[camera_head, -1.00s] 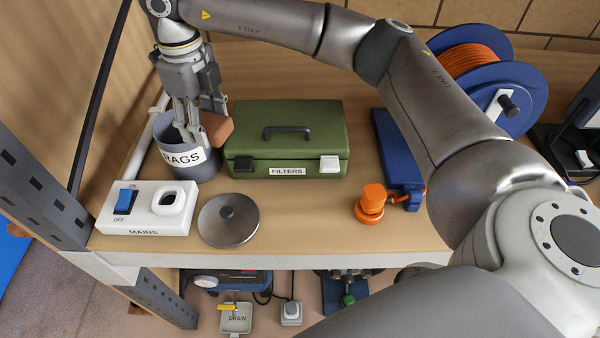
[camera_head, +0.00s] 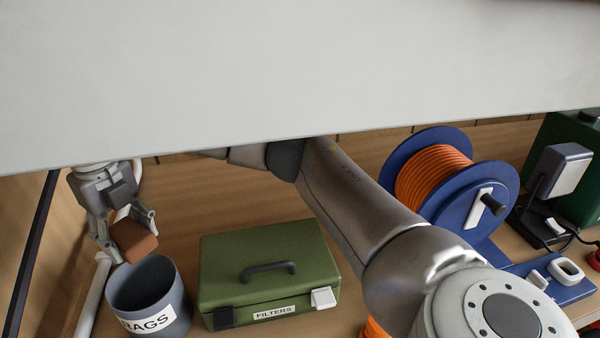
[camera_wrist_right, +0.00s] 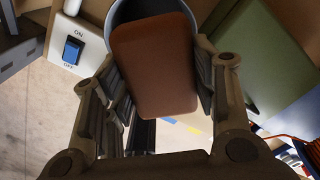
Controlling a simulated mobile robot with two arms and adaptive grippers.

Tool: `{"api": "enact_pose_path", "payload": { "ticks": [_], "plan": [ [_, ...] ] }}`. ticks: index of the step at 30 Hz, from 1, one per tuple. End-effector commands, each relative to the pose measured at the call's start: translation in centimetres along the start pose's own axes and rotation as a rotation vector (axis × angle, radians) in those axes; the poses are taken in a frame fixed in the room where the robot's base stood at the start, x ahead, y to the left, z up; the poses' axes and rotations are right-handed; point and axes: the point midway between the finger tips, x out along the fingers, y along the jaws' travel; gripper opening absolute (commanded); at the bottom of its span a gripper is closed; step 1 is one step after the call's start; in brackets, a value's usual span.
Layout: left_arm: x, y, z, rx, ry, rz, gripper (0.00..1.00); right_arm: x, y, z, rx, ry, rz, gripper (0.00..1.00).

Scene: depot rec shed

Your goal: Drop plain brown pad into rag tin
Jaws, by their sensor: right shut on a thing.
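The plain brown pad (camera_head: 135,243) is a small reddish-brown block with rounded corners. My right gripper (camera_head: 131,246) is shut on it, holding it by two opposite sides. In the head view the pad shows just above the far rim of the dark grey rag tin (camera_head: 119,304), labelled RAGS, whose mouth is open. In the right wrist view the pad (camera_wrist_right: 155,65) sits between the fingers and covers much of the tin (camera_wrist_right: 122,13) behind it. The exact gap between pad and tin is hard to tell. My left gripper is not in view.
A green FILTERS case (camera_head: 230,262) stands right of the tin. A blue reel with orange cable (camera_head: 433,178) stands farther right. A pale flat panel (camera_head: 300,70) blocks the top of the head view. A switch box (camera_wrist_right: 85,40) shows in the wrist view.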

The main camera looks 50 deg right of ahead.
Motion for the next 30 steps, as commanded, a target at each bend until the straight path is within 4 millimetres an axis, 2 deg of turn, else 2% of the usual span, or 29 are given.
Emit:
{"api": "enact_pose_path", "payload": {
  "ticks": [1,3,5,8,14,18,19,24,30],
  "plan": [
    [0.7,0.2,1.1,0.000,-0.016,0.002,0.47,1.1,0.0,0.0,0.001,0.002,0.000,0.31],
    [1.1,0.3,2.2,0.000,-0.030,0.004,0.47,1.9,0.0,0.0,0.001,0.001,0.000,0.31],
    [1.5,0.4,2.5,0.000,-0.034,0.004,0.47,2.6,0.0,0.0,0.001,0.001,0.000,0.31],
    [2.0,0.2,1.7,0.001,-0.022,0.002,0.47,3.6,0.0,0.0,0.001,0.001,0.001,0.31],
    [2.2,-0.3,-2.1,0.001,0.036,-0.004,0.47,4.0,0.0,0.0,0.001,0.000,0.001,0.31],
    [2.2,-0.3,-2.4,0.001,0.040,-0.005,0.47,4.0,0.0,0.0,0.001,0.000,0.000,0.31],
    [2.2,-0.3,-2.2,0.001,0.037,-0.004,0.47,4.0,0.0,0.0,0.001,0.000,0.000,0.54],
    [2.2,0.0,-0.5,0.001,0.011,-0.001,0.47,4.0,0.0,0.0,0.000,0.000,0.000,0.76],
    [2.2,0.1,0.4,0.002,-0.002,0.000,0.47,4.0,0.0,0.0,0.000,0.000,0.000,0.78]
  ]
}}
